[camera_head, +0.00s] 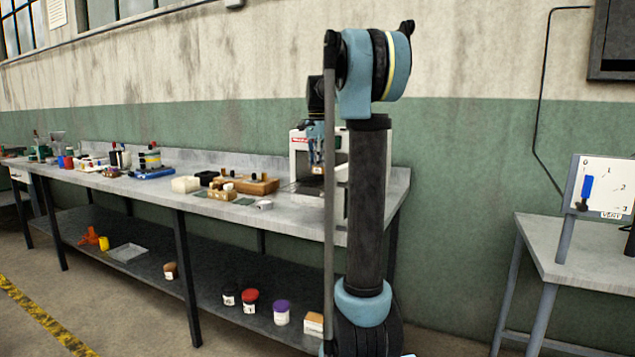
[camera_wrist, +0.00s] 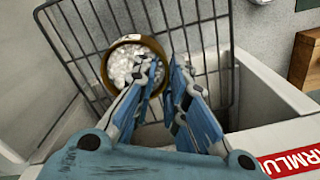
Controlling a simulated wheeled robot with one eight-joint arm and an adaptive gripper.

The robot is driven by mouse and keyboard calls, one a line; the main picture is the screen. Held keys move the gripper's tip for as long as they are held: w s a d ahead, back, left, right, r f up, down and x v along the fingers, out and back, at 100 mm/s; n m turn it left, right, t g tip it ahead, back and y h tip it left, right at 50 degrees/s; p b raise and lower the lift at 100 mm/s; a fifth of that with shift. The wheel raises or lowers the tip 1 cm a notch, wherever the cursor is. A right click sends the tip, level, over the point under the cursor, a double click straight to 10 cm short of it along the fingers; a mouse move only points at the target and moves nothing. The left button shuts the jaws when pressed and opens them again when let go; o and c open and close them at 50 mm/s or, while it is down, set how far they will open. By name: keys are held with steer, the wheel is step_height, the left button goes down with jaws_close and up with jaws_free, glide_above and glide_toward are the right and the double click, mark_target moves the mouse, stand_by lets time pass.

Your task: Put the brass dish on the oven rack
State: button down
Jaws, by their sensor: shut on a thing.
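The brass dish (camera_wrist: 104,72), filled with white grains, shows in the wrist view over the left-middle part of the wire oven rack (camera_wrist: 231,60). My gripper (camera_wrist: 168,70) is shut on the dish's right rim, with one finger over the inside and the other outside. I cannot tell whether the dish touches the rack or hangs just above it. In the head view my gripper (camera_head: 317,160) is at the front of the white oven (camera_head: 299,141), and my arm hides much of the oven. The dish cannot be made out there.
The oven's white front edge with a red label (camera_wrist: 290,160) lies close below my fingers. On the bench (camera_head: 290,222), a wooden block (camera_head: 262,185) and small items stand left of the oven. Jars stand on the lower shelf. A side table (camera_head: 590,262) is at the right.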

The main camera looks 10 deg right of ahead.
mark_target(317, 186)
steer(key=shift+f, duration=2.65)
steer(key=c, duration=1.6)
jaws_free()
steer(key=shift+f, duration=0.1)
step_height(317, 186, up, 12)
steer(key=shift+r, duration=0.1)
